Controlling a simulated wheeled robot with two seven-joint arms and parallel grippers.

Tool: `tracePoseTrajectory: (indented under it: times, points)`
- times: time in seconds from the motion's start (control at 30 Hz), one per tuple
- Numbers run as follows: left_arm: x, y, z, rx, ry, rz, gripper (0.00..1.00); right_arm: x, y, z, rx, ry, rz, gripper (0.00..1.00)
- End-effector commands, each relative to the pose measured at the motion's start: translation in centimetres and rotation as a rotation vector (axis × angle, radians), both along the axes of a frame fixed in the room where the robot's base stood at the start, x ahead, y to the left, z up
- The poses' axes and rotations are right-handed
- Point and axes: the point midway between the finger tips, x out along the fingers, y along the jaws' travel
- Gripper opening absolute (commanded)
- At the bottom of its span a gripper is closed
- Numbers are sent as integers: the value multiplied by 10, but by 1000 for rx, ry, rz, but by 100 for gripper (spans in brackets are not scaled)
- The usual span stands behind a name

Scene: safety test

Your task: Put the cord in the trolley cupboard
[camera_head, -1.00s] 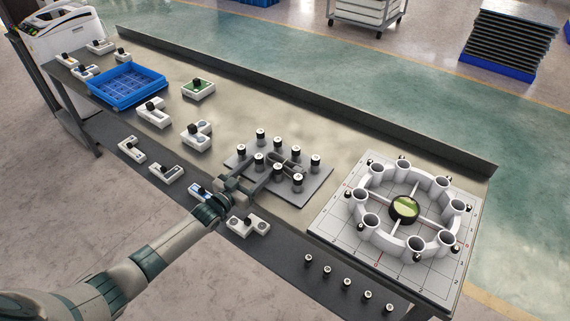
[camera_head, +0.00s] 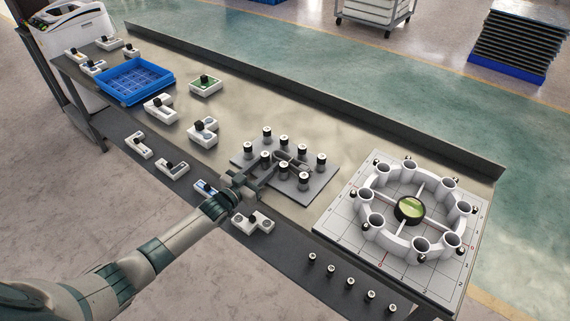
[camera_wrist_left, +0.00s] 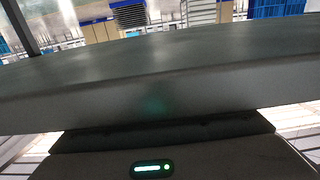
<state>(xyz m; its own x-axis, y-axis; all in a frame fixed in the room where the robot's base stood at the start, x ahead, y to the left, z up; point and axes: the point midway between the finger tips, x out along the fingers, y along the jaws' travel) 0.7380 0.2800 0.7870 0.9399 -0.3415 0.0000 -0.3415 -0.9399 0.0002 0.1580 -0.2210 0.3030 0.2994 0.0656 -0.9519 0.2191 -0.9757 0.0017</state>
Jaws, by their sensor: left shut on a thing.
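My left gripper (camera_head: 266,172) reaches over the front edge of the bench to the grey plate (camera_head: 317,188) with several black-and-white cylinders. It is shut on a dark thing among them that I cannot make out. I cannot pick out a cord for sure in any view. A white cabinet-like unit (camera_head: 72,22) stands behind the bench's far left end; I cannot tell whether it is the trolley cupboard. In the left wrist view, a wide dark slab (camera_wrist_left: 160,75) fills the middle, too close to identify. My right gripper is not in view.
A white ring of cups (camera_head: 381,240) stands on a gridded board at the right. A blue tray (camera_head: 165,92) and several small white fixtures (camera_head: 205,86) cover the left. A raised strip runs along the bench's back edge. A white wheeled cart (camera_head: 372,14) stands beyond.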

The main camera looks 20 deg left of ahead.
Motion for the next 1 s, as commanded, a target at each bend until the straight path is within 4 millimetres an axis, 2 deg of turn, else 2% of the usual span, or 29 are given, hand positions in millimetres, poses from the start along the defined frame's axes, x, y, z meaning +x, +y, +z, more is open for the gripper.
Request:
tracePoseTrajectory:
  times: [0.23, 0.37, 0.53, 0.8, 1.0]
  points:
    - [0, 0, 6, 0, -1, 0, 9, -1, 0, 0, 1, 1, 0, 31]
    - [0, 0, 18, -1, -2, 0, 9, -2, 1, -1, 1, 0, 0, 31]
    - [0, 0, 42, 0, -4, -1, 9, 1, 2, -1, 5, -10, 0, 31]
    - [0, 0, 84, -1, -4, 0, 9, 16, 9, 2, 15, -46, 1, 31]
    - [0, 0, 99, 0, -1, 0, 9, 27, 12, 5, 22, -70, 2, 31]
